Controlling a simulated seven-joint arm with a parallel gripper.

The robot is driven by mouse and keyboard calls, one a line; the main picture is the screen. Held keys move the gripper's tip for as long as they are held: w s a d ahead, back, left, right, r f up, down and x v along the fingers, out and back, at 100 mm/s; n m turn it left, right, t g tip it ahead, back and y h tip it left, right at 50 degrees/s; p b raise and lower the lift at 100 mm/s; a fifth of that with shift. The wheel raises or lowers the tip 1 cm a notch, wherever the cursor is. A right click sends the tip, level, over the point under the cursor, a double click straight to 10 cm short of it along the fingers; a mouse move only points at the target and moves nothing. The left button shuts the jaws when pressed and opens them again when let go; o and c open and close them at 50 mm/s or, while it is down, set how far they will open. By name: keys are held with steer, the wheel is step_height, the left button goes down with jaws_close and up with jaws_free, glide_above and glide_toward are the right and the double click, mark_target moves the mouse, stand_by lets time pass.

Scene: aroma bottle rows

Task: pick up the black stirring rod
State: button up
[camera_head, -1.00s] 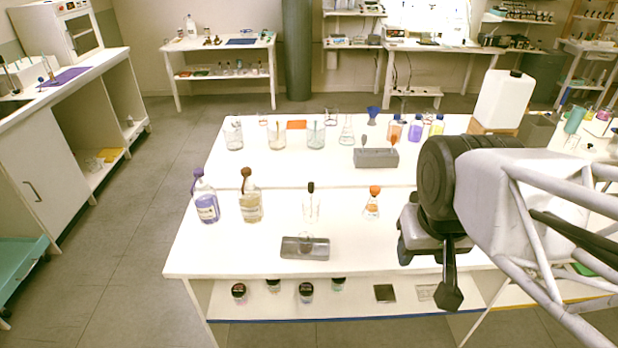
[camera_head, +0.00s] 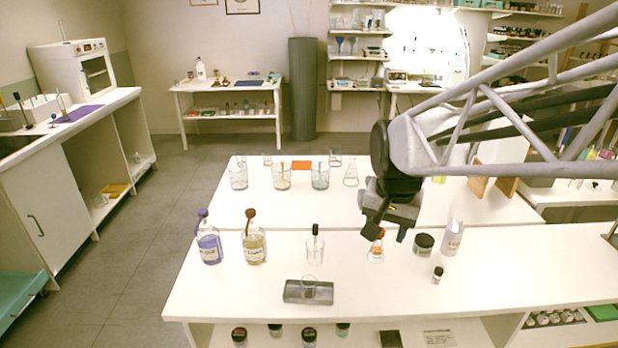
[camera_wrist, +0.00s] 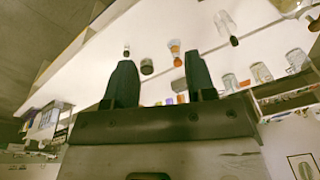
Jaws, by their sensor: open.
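My gripper (camera_head: 388,230) is open and empty. It hangs above the right part of the front bench, in front of the orange-topped flask (camera_head: 376,248). Its two dark fingers stand apart in the wrist view (camera_wrist: 159,62), with nothing between them. I cannot pick out the black stirring rod for certain. A dark upright piece (camera_head: 315,232) rises from a clear glass vessel (camera_head: 314,254) left of my gripper; I cannot tell whether it is a rod or a stopper. Beakers (camera_head: 282,180) at the back hold thin sticks, one orange and one teal.
A purple-capped bottle (camera_head: 209,246) and an amber bottle (camera_head: 254,244) stand at the front left. A grey tray (camera_head: 293,292) lies near the front edge. A dark jar (camera_head: 424,244), a small vial (camera_head: 437,275) and a pale bottle (camera_head: 452,238) stand to the right.

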steer(key=w+a+f+m+g, duration=0.1)
steer(key=w+a+f+m, duration=0.15)
steer(key=w, duration=0.55)
steer(key=w+a+f+m, duration=0.2)
steer(key=w+a+f, duration=0.15)
steer(key=w, duration=0.55)
steer(key=m, duration=0.4)
glide_above(315, 225)
steer(key=shift+g, duration=0.4)
step_height(315, 225, down, 12)
steer(key=shift+d, duration=0.1)
steer(key=shift+w+f, duration=0.2)
steer(key=shift+f, duration=0.1)
steer(key=shift+f, duration=1.25)
steer(key=shift+s+f, duration=0.2)
steer(key=shift+f, duration=2.4)
